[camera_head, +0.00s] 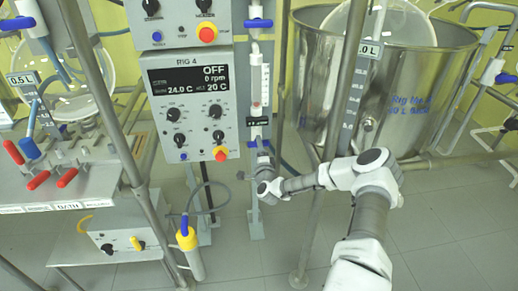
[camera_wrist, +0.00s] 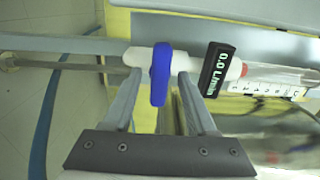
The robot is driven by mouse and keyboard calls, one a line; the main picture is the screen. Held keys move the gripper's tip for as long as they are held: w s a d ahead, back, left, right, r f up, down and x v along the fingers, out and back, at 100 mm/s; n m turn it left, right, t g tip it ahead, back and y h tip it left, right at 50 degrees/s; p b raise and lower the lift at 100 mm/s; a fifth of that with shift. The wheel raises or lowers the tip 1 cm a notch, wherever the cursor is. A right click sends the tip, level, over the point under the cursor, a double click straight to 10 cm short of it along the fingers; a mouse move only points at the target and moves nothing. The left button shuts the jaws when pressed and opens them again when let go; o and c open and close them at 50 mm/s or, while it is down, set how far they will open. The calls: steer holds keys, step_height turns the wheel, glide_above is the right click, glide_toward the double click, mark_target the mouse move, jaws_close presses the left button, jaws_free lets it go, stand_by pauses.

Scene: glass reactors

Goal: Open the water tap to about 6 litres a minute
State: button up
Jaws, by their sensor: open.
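The water tap's blue handle (camera_wrist: 160,72) stands crosswise on a white pipe in the wrist view. Beside it a small black display (camera_wrist: 217,70) reads 0.0 L/min. My gripper (camera_wrist: 161,88) is open, with one finger on each side of the blue handle. I see no clear contact between the fingers and the handle. In the head view my gripper (camera_head: 261,155) is at the lower end of the flow meter (camera_head: 257,85), just under the small display (camera_head: 257,121).
The RIG 4 control box (camera_head: 187,105) stands just left of the flow meter, its screen showing OFF and 0 rpm. A large steel vessel (camera_head: 385,95) is to the right, with an upright metal post (camera_head: 345,90) before it. Another blue-handled valve (camera_head: 258,23) sits above.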

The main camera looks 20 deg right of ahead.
steer(key=shift+w, duration=0.15)
steer(key=shift+c, duration=0.3)
jaws_close()
steer(key=shift+n, duration=0.3)
steer(key=n+b, duration=0.3)
steer(key=n, duration=0.8)
steer(key=shift+n, duration=0.3)
stand_by(0.5)
